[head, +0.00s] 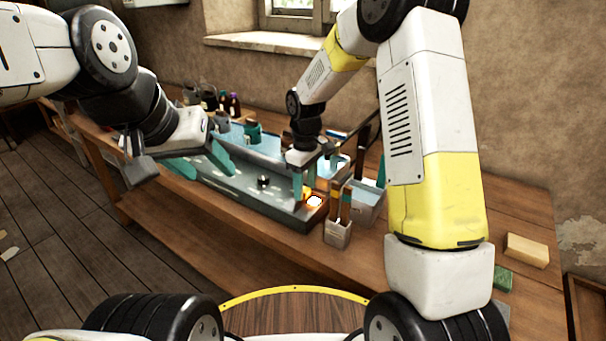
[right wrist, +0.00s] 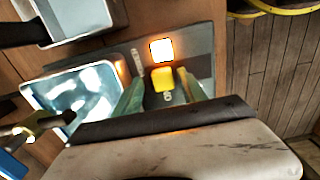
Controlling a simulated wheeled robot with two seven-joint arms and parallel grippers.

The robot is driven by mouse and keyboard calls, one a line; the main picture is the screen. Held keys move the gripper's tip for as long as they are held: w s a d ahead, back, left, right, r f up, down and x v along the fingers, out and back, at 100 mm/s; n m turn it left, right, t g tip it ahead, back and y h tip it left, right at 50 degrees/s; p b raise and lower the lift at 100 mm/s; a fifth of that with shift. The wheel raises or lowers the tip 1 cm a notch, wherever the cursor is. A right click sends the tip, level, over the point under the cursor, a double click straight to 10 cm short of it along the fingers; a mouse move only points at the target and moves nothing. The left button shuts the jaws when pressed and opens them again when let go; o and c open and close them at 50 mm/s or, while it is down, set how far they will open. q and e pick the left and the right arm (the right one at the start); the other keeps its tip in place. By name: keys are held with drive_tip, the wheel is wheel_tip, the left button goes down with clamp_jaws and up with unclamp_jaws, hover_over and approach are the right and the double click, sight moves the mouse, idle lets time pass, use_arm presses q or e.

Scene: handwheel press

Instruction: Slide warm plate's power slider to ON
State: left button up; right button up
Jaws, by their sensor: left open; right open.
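The yellow slider knob (right wrist: 163,79) sits on a grey panel (right wrist: 200,55) in the right wrist view, just below a glowing orange-white square (right wrist: 161,50). In the head view the yellow knob (head: 307,191) shows beside the same glow (head: 315,201), at the near right end of the long dark bench unit (head: 250,203). My right gripper (right wrist: 160,92) is open, its teal fingers on either side of the knob. I cannot tell whether they touch it. Any ON marking is too small to read. My left gripper (head: 202,164) is open and empty over the unit's left part.
A small holder (head: 338,234) with upright brushes or tools stands just right of the glow. A grey bin (head: 368,212) is behind it. Bottles (head: 230,104) stand at the back left. A yellow block (head: 527,250) and green block (head: 503,278) lie on the right, with bare bench (head: 520,205) around them.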

sight(305, 188)
wheel_tip(305, 188, up, 8)
drive_tip(key=shift+f, duration=0.1)
idle(0.4)
drive_tip(key=s+d+r+m+t+y, duration=0.1)
drive_tip(key=s+d+r+m+t, duration=0.2)
drive_tip(key=s+r, duration=0.45)
drive_tip(key=s+d+r+m+t+y, duration=0.1)
drive_tip(key=s+d+r+m, duration=0.3)
drive_tip(key=s+d+r, duration=0.3)
drive_tip(key=s+m+t, duration=0.2)
drive_tip(key=s+m, duration=0.1)
drive_tip(key=s, duration=0.6)
drive_tip(key=shift+s+d+r, duration=0.2)
drive_tip(key=shift+s+d, duration=0.15)
drive_tip(key=shift+d, duration=0.05)
